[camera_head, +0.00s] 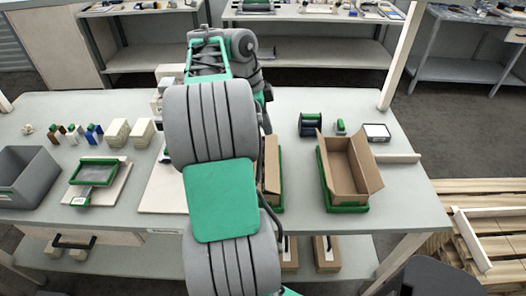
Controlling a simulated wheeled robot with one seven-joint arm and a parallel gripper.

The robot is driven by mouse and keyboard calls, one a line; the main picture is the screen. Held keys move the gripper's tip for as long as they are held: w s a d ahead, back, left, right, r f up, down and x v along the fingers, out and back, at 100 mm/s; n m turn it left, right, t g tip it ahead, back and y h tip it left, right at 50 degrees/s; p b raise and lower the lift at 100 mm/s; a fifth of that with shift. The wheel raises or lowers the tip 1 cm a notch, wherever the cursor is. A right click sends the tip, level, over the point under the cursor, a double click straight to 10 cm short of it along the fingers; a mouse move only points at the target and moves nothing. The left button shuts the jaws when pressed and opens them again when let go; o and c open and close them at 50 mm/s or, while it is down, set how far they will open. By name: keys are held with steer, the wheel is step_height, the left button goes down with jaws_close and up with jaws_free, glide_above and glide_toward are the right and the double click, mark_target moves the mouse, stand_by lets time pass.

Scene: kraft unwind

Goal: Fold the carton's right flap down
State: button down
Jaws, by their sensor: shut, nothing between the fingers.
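A brown carton (346,178) stands open at the right of the table, in a green holder (345,209). Its right flap (366,162) stands up and leans outward. Its left side (326,164) also rises. A second brown carton (272,165) in a green holder is partly hidden behind my arm, so its flaps cannot be made out. My arm fills the middle of the view, and my gripper is hidden behind it.
A black-and-green device (310,124) and a white-topped box (376,133) stand behind the open carton. A pale bar (397,158) lies to its right. A grey bin (25,176) and a green-framed tray (94,172) are at left. A pale post (404,52) rises at the back right.

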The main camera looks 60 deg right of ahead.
steer(key=b, duration=0.1)
glide_above(269, 158)
steer(key=x, duration=0.4)
steer(key=w+x, duration=0.1)
steer(key=shift+s+a+f, duration=0.15)
steer(key=shift+a+f, duration=0.15)
steer(key=shift+f, duration=0.25)
steer(key=f, duration=0.1)
steer(key=w+f, duration=0.1)
steer(key=f, duration=0.1)
steer(key=shift+w+a+f, duration=0.15)
steer(key=shift+a+f, duration=0.05)
steer(key=shift+a, duration=0.1)
steer(key=shift+w+f, duration=0.15)
steer(key=shift+f, duration=0.2)
